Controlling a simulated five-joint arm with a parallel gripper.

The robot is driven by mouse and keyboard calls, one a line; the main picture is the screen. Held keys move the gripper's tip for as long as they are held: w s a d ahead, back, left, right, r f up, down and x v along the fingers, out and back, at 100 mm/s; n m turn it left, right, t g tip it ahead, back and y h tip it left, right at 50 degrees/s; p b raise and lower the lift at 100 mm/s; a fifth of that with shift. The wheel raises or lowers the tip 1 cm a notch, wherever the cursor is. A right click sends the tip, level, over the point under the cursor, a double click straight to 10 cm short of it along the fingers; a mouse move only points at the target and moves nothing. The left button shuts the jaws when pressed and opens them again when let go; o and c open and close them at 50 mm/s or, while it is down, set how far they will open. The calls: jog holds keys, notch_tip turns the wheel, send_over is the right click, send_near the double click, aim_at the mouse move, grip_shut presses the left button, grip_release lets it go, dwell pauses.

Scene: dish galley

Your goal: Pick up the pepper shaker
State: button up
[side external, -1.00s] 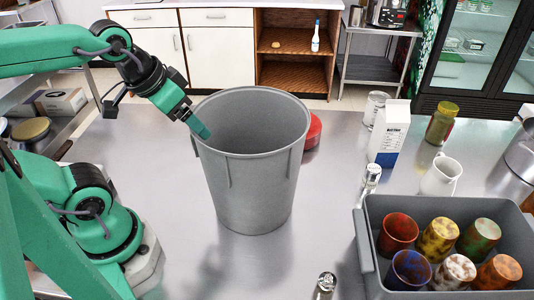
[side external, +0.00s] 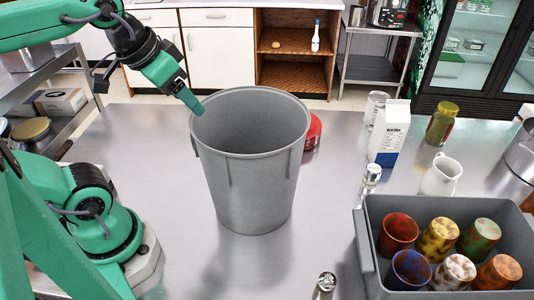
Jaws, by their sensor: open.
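Two small shakers with shiny metal tops stand on the steel counter. One shaker (side external: 371,179) is beside the milk carton, left of the grey crate. The other shaker (side external: 324,286) is at the front edge of the picture, partly cut off. I cannot tell which of them is the pepper shaker. My gripper (side external: 196,106) is open, with nothing seen in it. It is at the left rim of the tall grey bin, far left of both shakers, pointing down and to the right. Its fingers overlap in this view.
The tall grey bin (side external: 248,180) stands between my gripper and the shakers. A grey crate (side external: 365,245) holds several coloured cups at right. A milk carton (side external: 388,135), a white jug (side external: 440,176) and a red object (side external: 314,132) stand behind. The counter front left of the crate is mostly clear.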

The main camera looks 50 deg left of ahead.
jog(key=w+d+r+g+h, duration=0.1)
jog(key=w+d+r+g, duration=0.15)
jog(key=w+d, duration=0.35)
jog(key=m+g+y, duration=0.1)
jog(key=m+g, duration=0.1)
jog(key=g, duration=0.1)
send_over(327, 279)
notch_tip(327, 279, down, 2)
notch_tip(327, 279, down, 21)
jog(key=shift+r, duration=0.2)
jog(key=shift+f, duration=1.6)
jog(key=shift+w+f, duration=0.15)
jog(key=shift+f, duration=2.45)
